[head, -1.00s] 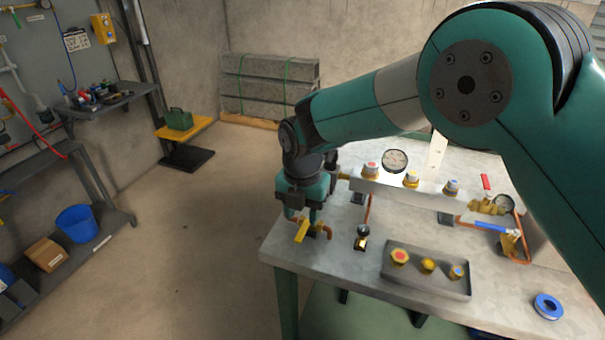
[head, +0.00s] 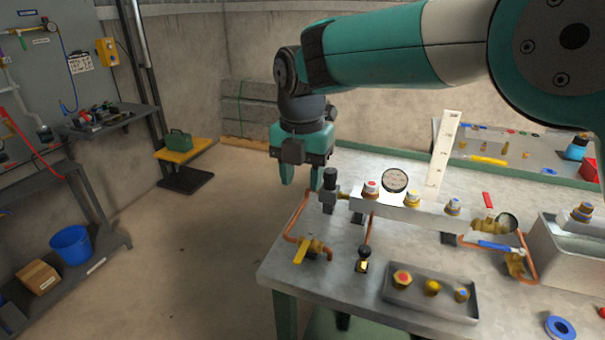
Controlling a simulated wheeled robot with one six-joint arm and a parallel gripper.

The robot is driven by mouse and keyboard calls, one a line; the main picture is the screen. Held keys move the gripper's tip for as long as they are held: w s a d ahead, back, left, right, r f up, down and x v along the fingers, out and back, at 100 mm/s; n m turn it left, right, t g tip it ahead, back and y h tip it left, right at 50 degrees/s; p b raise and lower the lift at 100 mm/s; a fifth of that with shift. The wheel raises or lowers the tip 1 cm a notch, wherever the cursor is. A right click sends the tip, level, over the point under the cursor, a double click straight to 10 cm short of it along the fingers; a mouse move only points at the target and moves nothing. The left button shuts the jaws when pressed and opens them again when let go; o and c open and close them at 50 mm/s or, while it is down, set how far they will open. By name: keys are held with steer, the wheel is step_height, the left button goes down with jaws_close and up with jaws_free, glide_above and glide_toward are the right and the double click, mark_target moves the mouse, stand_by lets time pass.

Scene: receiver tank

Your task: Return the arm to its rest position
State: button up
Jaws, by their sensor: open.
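My gripper (head: 301,180) points downward at the back left of the workbench (head: 340,285). It is open and empty, with a gap between its two fingers. It is above the bench's left edge, just left of a dark upright fitting (head: 330,182) at the end of the manifold. I cannot tell whether it touches the fitting, but it looks apart. My arm runs from the upper right across the top of the view.
The metal manifold (head: 430,214) carries a gauge (head: 395,180) and several capped ports. A yellow-handled valve (head: 308,249) sits on copper pipe below my gripper. A grey tray (head: 400,305) holds fittings. A metal bin (head: 575,250) stands at right.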

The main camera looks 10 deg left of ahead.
steer(key=s+d+r+m+y, duration=0.1)
steer(key=s+d+r+m, duration=0.25)
steer(key=d+m, duration=0.4)
steer(key=s+d+r+m+y, duration=0.1)
steer(key=s+d+r+m, duration=0.1)
steer(key=s+d+m, duration=0.35)
steer(key=s+d+f+m+y, duration=0.2)
steer(key=s+d+m, duration=0.8)
steer(key=s+m, duration=0.4)
steer(key=shift+s+d+f, duration=0.2)
steer(key=shift+s+d, duration=0.15)
steer(key=shift+s, duration=0.2)
steer(key=shift+d, duration=0.1)
